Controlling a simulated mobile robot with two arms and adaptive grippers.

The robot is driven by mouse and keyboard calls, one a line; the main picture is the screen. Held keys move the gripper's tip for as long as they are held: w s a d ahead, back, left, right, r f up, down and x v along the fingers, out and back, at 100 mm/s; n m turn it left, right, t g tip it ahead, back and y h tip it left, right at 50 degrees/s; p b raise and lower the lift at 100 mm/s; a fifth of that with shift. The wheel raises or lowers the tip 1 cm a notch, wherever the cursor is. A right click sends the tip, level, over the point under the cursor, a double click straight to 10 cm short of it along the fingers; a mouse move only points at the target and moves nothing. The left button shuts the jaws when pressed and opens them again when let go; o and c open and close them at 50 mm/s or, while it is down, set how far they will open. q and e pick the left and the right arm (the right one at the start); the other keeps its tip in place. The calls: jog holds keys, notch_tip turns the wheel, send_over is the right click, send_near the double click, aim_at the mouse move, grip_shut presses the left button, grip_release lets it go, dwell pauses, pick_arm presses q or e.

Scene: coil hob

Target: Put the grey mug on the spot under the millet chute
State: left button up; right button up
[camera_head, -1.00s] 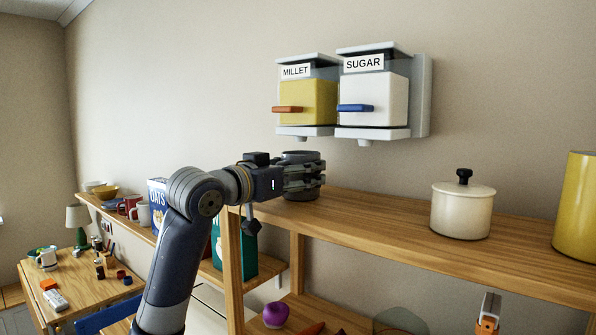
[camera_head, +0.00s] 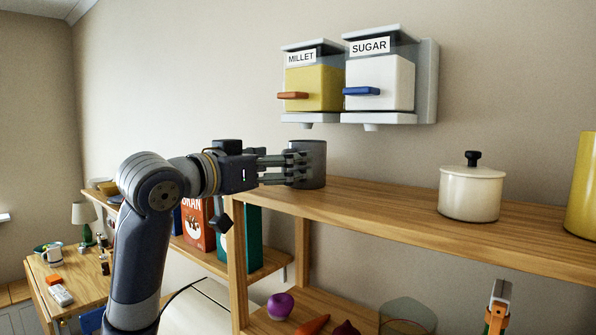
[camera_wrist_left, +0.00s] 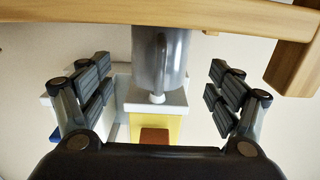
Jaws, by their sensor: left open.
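The grey mug (camera_head: 312,164) stands upright on the wooden shelf, below the millet dispenser (camera_head: 314,88) and its chute (camera_head: 303,125). In the left wrist view, which is upside down, the mug (camera_wrist_left: 160,62) shows its handle towards me, and the chute tip (camera_wrist_left: 157,98) lines up with its rim. My left gripper (camera_head: 298,167) is open at the mug's left side. Its fingers stand wide apart on either side of the mug in the left wrist view, with gaps. The fingers hide part of the mug in the head view.
The sugar dispenser (camera_head: 380,82) hangs right of the millet one. A cream pot (camera_head: 470,193) and a yellow container (camera_head: 584,190) stand farther right on the shelf (camera_head: 390,205). The shelf between mug and pot is clear. Cereal boxes (camera_head: 197,222) stand on a lower shelf.

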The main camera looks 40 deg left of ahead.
pick_arm(q)
jog(key=shift+s+a+b, duration=0.15)
jog(key=shift+s+b, duration=0.4)
jog(key=shift+s, duration=1.8)
